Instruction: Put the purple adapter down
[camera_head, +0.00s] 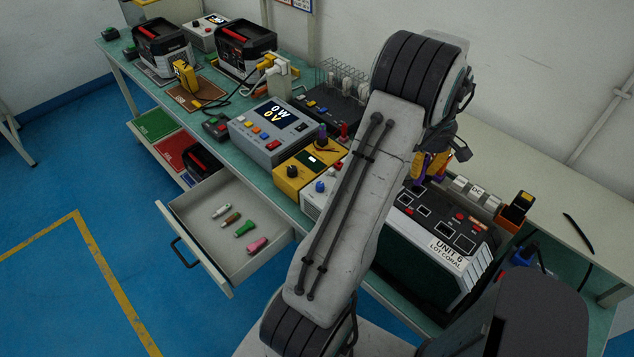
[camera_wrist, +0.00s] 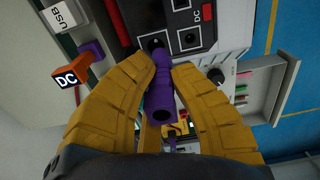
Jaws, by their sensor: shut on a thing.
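The purple adapter (camera_wrist: 161,95) is a short ribbed tube in the wrist view, with its open round end toward the camera. My gripper (camera_wrist: 160,72) has its yellow fingers closed on both sides of it. The adapter's far end lies over the panel of the unit, close to a dark port; I cannot tell whether they touch. In the head view my gripper (camera_head: 432,167) is mostly hidden behind my arm, above the unit labelled UNIT 6 LOT CORAL (camera_head: 448,243).
A grey meter (camera_head: 270,146) reads 0W 0V. A yellow box (camera_head: 292,178) stands beside it. The right bench end has bare surface.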

